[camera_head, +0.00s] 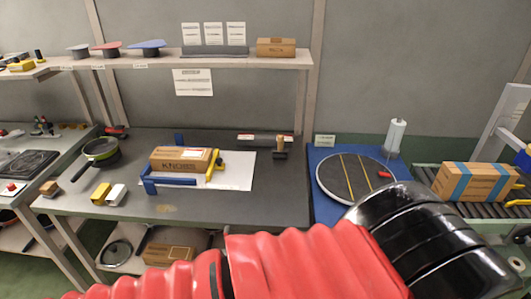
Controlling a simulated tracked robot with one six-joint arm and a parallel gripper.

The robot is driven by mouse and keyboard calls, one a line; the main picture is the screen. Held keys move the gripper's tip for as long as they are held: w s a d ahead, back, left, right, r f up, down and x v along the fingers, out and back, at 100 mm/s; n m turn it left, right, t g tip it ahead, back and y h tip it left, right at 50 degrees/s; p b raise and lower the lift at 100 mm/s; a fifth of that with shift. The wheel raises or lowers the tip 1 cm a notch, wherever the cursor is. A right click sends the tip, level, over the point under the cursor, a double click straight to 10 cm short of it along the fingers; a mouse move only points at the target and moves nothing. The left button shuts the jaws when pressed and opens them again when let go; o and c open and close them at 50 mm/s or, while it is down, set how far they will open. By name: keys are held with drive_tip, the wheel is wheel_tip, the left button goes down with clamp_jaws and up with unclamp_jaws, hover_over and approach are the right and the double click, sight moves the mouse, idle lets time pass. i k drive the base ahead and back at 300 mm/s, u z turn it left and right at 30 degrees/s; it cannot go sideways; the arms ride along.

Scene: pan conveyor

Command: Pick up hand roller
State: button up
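A small tool with an upright tan handle and a dark base (280,147) stands at the back right of the grey worktable (285,205). It may be the hand roller, but it is too small to tell for certain. My arm, with a red ribbed sleeve and a black rounded joint, crosses the lower right foreground. My gripper is not in view. Nothing covers the small tool.
A cardboard box (181,159) sits in a blue and yellow frame on a white sheet. A round turntable (340,184) is at right, beside a roller conveyor (480,208) carrying a blue-taped box (474,181).

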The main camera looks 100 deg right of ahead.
sight(280, 153)
drive_tip(key=i, duration=0.3)
drive_tip(key=z, duration=4.1)
drive_tip(key=i, duration=0.3)
drive_tip(key=u, duration=0.15)
